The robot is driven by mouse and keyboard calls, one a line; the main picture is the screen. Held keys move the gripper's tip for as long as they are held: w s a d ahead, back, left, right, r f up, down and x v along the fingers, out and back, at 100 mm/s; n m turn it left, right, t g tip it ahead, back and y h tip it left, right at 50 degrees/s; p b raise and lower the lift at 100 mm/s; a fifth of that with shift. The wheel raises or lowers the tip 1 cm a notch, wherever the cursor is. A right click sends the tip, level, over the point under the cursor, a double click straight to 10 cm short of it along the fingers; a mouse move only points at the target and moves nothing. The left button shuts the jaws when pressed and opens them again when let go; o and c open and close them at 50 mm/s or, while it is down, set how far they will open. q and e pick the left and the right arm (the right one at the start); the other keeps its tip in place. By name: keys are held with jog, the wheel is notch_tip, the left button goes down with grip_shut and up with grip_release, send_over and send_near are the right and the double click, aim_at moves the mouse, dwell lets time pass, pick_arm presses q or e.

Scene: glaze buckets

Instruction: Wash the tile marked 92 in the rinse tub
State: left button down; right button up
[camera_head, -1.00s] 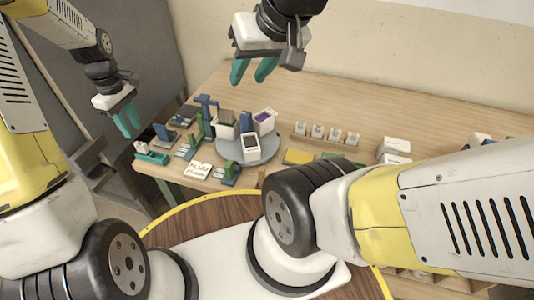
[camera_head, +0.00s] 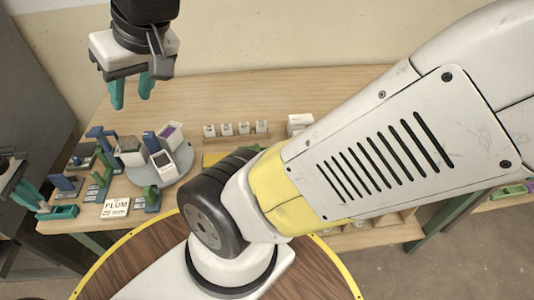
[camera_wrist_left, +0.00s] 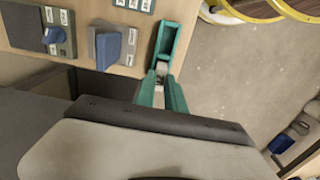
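My left gripper (camera_head: 28,197) has teal fingers, spread with a small gap, beside the near left corner of the table. It also shows in the left wrist view (camera_wrist_left: 161,97), close to a teal open box (camera_wrist_left: 178,42), with a small pale part between the fingertips. The teal box (camera_head: 62,212) sits on the table's left edge in the head view. My right gripper (camera_head: 131,93) is open and empty above the back of the table. Several small white pieces stand in a wooden rack (camera_head: 236,139); their marks are too small to read. I cannot identify tile 92 or the rinse tub.
White buckets, one with purple inside (camera_head: 171,133), stand on a grey disc (camera_head: 172,178). Blue and green stands and a PLUM card (camera_head: 115,208) lie in front and left. White boxes (camera_head: 299,123) are at the back. My right arm hides the table's right part.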

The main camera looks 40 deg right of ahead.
pick_arm(q)
jog(key=shift+r, duration=3.75)
